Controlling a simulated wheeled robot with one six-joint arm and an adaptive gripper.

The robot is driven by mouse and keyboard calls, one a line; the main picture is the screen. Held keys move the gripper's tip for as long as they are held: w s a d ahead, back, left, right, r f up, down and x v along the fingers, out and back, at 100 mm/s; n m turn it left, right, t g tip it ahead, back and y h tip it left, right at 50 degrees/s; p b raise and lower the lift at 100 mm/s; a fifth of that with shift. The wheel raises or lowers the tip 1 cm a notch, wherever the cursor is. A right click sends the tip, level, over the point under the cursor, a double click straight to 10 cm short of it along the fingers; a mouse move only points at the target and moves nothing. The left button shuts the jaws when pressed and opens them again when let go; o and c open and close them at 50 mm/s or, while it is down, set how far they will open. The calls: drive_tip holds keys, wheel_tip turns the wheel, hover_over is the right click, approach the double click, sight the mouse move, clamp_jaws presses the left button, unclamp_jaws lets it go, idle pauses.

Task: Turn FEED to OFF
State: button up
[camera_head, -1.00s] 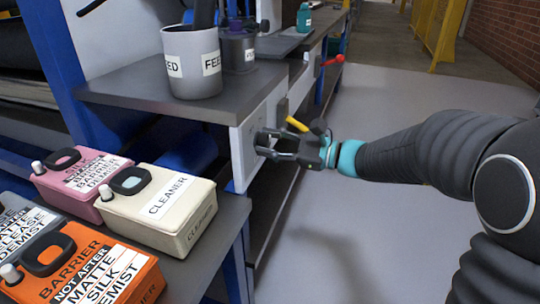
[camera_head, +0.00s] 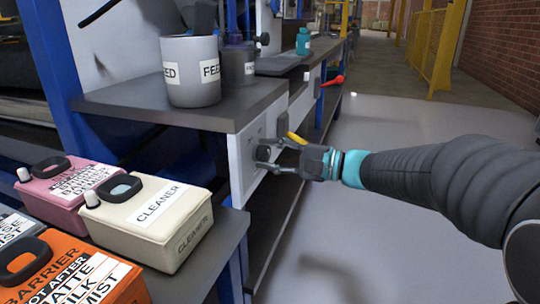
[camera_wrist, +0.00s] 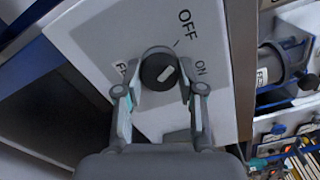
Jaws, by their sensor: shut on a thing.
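The FEED dial is a dark round knob (camera_wrist: 159,72) with a slanted white mark. It sits on a white panel (camera_wrist: 92,42). In the wrist view, OFF is printed above the knob and ON to its right. A label at its left, starting with F, is partly hidden by a finger. I cannot tell which label the mark points to. My gripper (camera_wrist: 160,92) is shut on the knob, one finger on each side. In the head view, my gripper (camera_head: 268,160) is at the front of the white panel (camera_head: 240,178) below the bench top.
A grey FEED cup (camera_head: 192,90) stands on the bench above the panel. A cream CLEANER can (camera_head: 150,225), a pink can (camera_head: 62,190) and an orange BARRIER can (camera_head: 85,278) stand on the lower shelf. A red-ended lever (camera_head: 336,80) sticks out farther along. The floor at right is clear.

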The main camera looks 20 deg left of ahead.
idle(0.5)
drive_tip(key=o, duration=1.1)
drive_tip(key=shift+o, duration=0.2)
drive_tip(key=s+d, duration=0.1)
drive_tip(key=d, duration=1.1)
